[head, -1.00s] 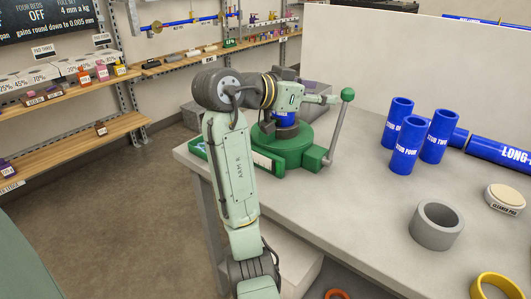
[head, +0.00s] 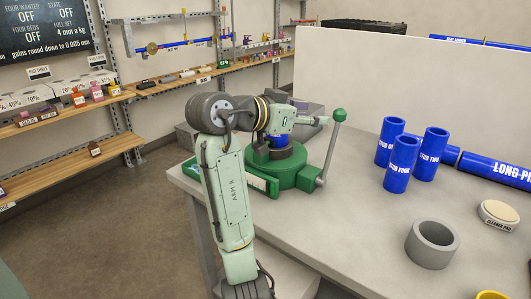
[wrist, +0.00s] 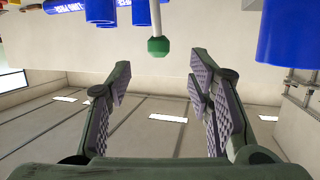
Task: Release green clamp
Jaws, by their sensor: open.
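The green clamp (head: 290,176) stands on the near left part of the bench. Its grey lever rises at the right, tilted a little, and ends in a green ball knob (head: 339,115). In the wrist view the knob (wrist: 158,46) shows beyond and between the fingertips. My gripper (wrist: 160,76) is open and empty, with both ridged fingers spread. In the head view my gripper (head: 317,121) points at the knob from the left, close to it; I cannot tell if they touch. A blue piece in the clamp is partly hidden behind my arm.
Several upright blue stubs (head: 402,164) stand to the right, beside a long blue pipe (head: 495,171). A grey ring (head: 432,244) and a cleaner pad (head: 499,215) lie nearer. A white panel (head: 400,80) stands behind. The bench between clamp and stubs is clear.

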